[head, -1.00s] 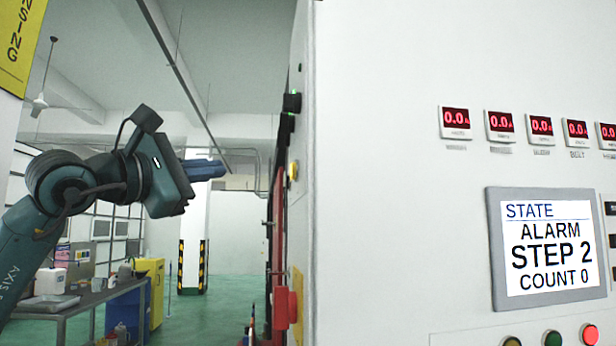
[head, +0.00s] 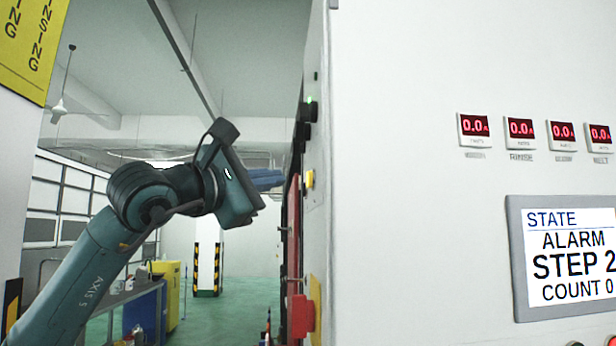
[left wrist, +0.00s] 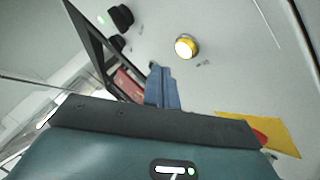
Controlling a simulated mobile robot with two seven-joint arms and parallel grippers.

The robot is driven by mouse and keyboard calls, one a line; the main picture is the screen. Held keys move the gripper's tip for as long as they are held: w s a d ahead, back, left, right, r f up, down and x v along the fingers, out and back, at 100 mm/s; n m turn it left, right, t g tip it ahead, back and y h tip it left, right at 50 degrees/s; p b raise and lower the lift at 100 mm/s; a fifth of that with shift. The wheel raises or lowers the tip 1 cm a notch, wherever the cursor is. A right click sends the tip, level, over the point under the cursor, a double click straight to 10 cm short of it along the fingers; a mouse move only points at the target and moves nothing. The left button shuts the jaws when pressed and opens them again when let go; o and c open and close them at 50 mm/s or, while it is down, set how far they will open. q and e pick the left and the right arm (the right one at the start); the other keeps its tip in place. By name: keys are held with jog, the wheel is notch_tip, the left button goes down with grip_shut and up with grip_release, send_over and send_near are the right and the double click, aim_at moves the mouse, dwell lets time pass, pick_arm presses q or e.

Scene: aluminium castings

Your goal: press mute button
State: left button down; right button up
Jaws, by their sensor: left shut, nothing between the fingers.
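A round yellow button (head: 309,180) sits on the narrow side face of the white machine cabinet; it shows lit and larger in the left wrist view (left wrist: 186,47). Its label is too small to read, so I cannot tell for certain that it is the mute button. My left gripper (head: 281,179) is shut and empty, its blue fingers pointing toward that side face. In the left wrist view the fingertips (left wrist: 156,70) are below and left of the yellow button, seemingly apart from it. My right gripper is not in view.
Black knobs (head: 306,112) sit above the yellow button, and a red box on a yellow plate (head: 302,314) is below. The cabinet front has a screen (head: 568,252) reading ALARM STEP 2, COUNT 0, and red displays. A bench and yellow bin (head: 170,290) stand behind my arm.

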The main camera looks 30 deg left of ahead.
aim_at(311, 180)
pick_arm(q)
jog(key=shift+w+d, duration=0.55)
jog(key=shift+d, duration=0.3)
jog(key=shift+d, duration=0.15)
dwell(1.4)
jog(key=shift+w+d, duration=0.2)
jog(key=shift+d, duration=0.05)
jog(key=shift+w+d, duration=0.2)
jog(key=shift+d, duration=0.15)
dwell(0.8)
jog(key=shift+a, duration=0.15)
jog(key=shift+s+a, duration=0.45)
jog(key=shift+a, duration=0.1)
